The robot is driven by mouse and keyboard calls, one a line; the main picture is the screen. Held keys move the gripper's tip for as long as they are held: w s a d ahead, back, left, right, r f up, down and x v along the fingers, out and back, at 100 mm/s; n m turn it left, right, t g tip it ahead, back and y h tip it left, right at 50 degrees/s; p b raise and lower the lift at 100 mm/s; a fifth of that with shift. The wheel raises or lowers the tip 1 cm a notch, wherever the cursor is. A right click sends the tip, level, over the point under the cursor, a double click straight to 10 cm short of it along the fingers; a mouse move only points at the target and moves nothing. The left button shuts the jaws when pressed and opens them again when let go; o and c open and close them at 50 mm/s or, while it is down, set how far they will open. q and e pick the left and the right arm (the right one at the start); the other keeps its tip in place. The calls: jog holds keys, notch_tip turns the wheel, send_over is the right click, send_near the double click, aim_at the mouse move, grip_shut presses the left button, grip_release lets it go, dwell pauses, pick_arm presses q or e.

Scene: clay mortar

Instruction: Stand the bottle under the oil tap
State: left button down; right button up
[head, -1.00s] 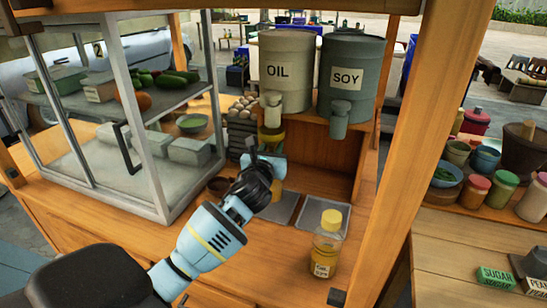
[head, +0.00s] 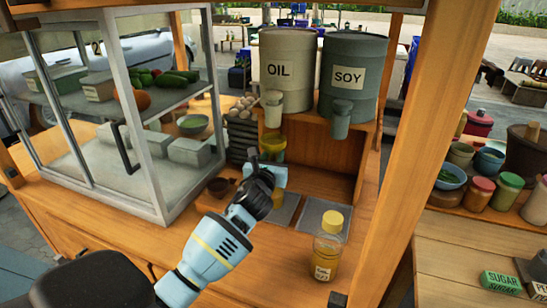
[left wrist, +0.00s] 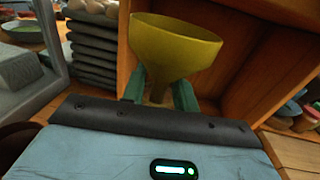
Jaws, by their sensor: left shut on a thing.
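The oil drum (head: 287,55) stands on the shelf with its pale tap (head: 272,108) at the front. A yellow funnel (head: 272,149) is upright below the tap, with a gap between them. My left gripper (head: 268,172) is shut just below the funnel's cone; the left wrist view shows the funnel (left wrist: 175,45) between the green fingers. A little amber of the bottle (head: 278,197) shows below the gripper, over the left grey tray (head: 287,211). The gripper hides most of the bottle; whether its base touches the tray cannot be told. My right gripper is not in view.
A yellow-capped bottle (head: 328,247) stands at the front right of the counter. A glass case (head: 152,110) borders the left and a wooden post (head: 425,150) the right.

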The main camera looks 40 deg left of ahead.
pick_arm(q)
jog(key=shift+f, duration=0.1)
jog(key=c, duration=1.5)
grip_release()
jog(key=shift+f, duration=0.15)
jog(key=shift+c, duration=0.2)
jog(key=o, duration=0.5)
jog(key=shift+c, duration=0.2)
jog(key=shift+r, duration=0.25)
jog(key=v, duration=1.2)
jog(key=shift+p, duration=0.35)
